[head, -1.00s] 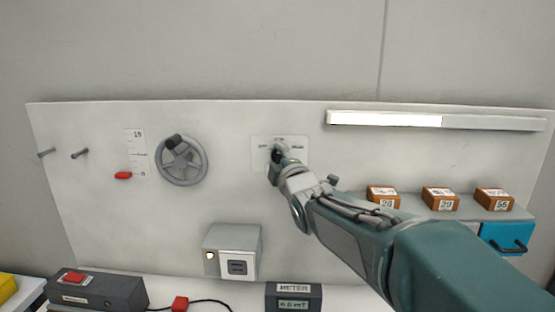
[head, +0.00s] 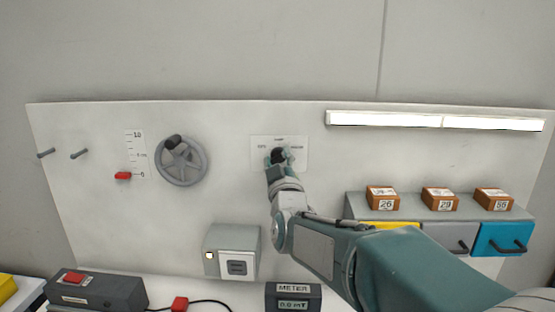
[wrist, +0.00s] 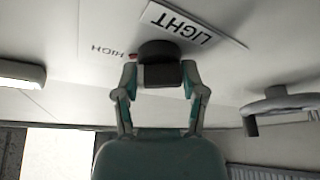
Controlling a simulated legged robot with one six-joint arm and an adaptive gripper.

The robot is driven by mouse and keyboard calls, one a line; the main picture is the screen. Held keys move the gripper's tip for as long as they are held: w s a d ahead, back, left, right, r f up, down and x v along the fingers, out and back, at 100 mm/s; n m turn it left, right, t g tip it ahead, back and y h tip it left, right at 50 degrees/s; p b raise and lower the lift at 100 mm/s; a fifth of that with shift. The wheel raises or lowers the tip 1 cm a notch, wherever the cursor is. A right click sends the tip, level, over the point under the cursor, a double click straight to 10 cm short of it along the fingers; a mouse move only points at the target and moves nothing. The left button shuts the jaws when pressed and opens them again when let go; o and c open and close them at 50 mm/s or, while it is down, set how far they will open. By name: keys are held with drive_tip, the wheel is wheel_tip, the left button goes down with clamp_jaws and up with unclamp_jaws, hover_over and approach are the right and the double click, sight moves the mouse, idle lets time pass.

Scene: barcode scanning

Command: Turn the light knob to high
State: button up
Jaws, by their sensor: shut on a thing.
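The light knob (wrist: 158,65) is a dark round knob on a white label plate (head: 297,142) on the panel. The plate reads LIGHT, with HIGH at one side in the wrist view. A small red mark (wrist: 132,56) on the knob's edge faces the HIGH side. My gripper (head: 278,160) is at the knob, and its two fingers (wrist: 160,84) are shut around it in the wrist view. In the head view the fingers partly hide the knob. The light bar (head: 400,119) at the upper right is lit along both halves.
A grey handwheel (head: 181,161) is left of the knob. A grey switch box (head: 231,250) sits below. Orange numbered boxes (head: 440,199) stand on a drawer unit at the right. The panel above the knob is clear.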

drive_tip(key=shift+f+m, duration=0.4)
drive_tip(key=shift+f, duration=0.1)
drive_tip(key=o, duration=1.1)
drive_tip(key=shift+a+r, duration=0.1)
drive_tip(key=shift+r, duration=0.05)
drive_tip(key=shift+r, duration=0.1)
drive_tip(key=v, duration=1.2)
drive_tip(key=shift+a, duration=0.2)
